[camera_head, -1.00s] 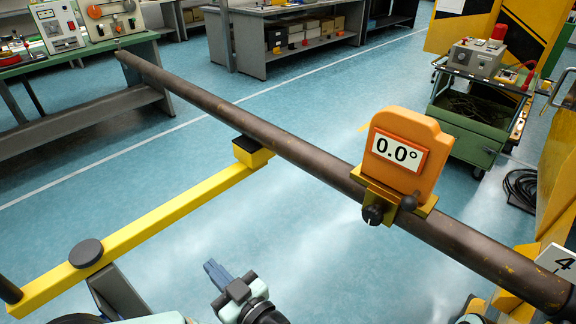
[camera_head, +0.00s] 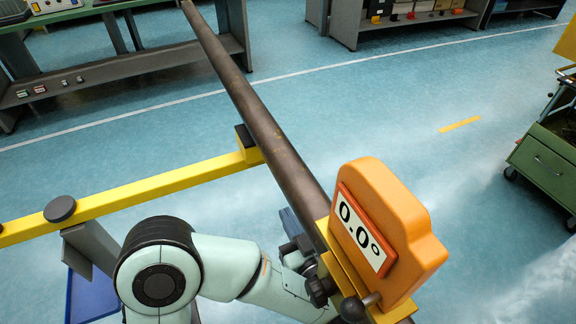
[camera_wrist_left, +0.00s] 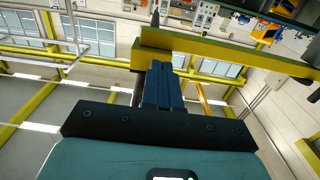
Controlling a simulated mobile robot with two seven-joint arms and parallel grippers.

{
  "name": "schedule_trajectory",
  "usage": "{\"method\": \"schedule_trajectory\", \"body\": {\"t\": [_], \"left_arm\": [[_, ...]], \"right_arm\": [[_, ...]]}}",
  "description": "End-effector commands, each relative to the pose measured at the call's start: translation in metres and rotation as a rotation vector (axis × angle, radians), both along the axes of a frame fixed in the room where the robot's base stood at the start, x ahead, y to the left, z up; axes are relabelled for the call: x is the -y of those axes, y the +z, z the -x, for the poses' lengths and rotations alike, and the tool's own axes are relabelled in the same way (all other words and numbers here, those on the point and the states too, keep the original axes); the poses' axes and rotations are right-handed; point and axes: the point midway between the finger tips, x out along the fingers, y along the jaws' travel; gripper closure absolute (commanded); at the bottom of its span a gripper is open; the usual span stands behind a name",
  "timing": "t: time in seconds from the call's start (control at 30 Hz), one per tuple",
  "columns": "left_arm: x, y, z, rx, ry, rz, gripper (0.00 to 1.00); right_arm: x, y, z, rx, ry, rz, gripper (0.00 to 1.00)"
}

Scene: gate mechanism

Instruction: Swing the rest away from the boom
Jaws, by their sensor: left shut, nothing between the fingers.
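The boom (camera_head: 265,130) is a long dark pipe running from the upper left to the lower right in the head view. The rest (camera_head: 160,183) is a yellow bar with a round dark pivot cap (camera_head: 60,208). Its padded end (camera_head: 246,144) is at the boom's left side. My left gripper (camera_head: 288,216) is close to the boom's left side, nearer than the padded end and partly covered. Its blue fingers are shut and empty in the left wrist view (camera_wrist_left: 163,85). A yellow bar (camera_wrist_left: 220,55), apparently the rest, crosses just beyond the fingertips; contact is unclear.
An orange angle gauge (camera_head: 385,225) reading 0.0° is clamped on the boom, close to my left wrist. Its knobs (camera_head: 322,290) stick out nearby. A green cart (camera_head: 545,160) stands at the right. The floor (camera_head: 440,170) between boom and cart is clear.

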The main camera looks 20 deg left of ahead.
Motion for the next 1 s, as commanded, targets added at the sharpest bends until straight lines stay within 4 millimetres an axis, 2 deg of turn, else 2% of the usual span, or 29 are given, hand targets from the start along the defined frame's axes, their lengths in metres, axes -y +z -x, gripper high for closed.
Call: {"method": "schedule_trajectory", "body": {"t": [0.43, 0.57, 0.77, 1.0], "left_arm": [[0.0, 0.0, 0.0, 0.0, 0.0, 0.0, 1.0], [-0.006, 0.0, -0.005, 0.001, 0.003, 0.001, 1.0], [-0.033, -0.001, -0.026, 0.002, 0.008, 0.001, 1.0], [-0.072, -0.001, -0.06, 0.001, 0.006, 0.0, 1.0]], "right_arm": [[0.0, 0.0, 0.0, 0.0, 0.0, 0.0, 0.47], [0.0, -0.001, -0.001, 0.003, -0.001, 0.001, 0.47], [0.003, -0.005, -0.005, 0.014, -0.005, 0.007, 0.47], [0.007, -0.011, -0.014, 0.037, -0.015, 0.019, 0.47]]}}
